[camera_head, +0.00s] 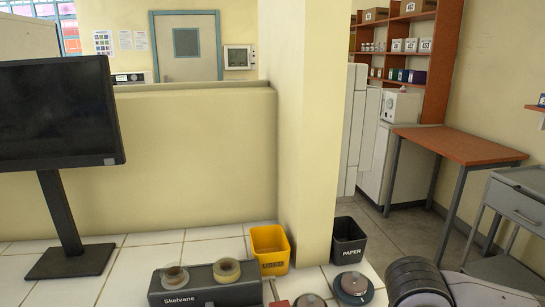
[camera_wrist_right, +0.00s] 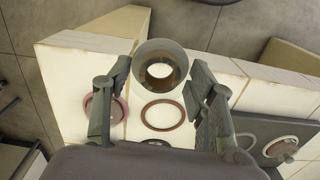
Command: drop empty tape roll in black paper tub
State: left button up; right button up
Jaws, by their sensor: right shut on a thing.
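My right gripper (camera_wrist_right: 160,72) is shut on the tape roll (camera_wrist_right: 161,48), a short grey tube with a brown inner wall and an open middle. It is held between the fingertips in the right wrist view, with the pale tiled counter seen below and through it. The black paper tub (camera_head: 348,246), labelled PAPER, stands beside the base of the cream pillar in the head view. The tub does not clearly show in the wrist view. My left gripper is not in view.
A yellow tub (camera_head: 270,250) stands left of the pillar. A grey Skelvane dispenser (camera_head: 222,293) carries two tape rolls. A brown ring (camera_wrist_right: 147,117) and a pinkish roll (camera_wrist_right: 97,110) lie below my gripper.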

jog(key=shift+w+d+f+m+p, duration=0.1)
jog(key=shift+w+d+m+p, duration=0.15)
jog(key=shift+d, duration=0.2)
jog(key=shift+w+d+f+m+p, duration=0.1)
jog(key=shift+d+m+p, duration=0.1)
jog(key=shift+d+m, duration=0.2)
jog(key=shift+d+f, duration=0.15)
jog(key=shift+d, duration=0.05)
jog(key=shift+w+f, duration=0.15)
jog(key=shift+w, duration=0.05)
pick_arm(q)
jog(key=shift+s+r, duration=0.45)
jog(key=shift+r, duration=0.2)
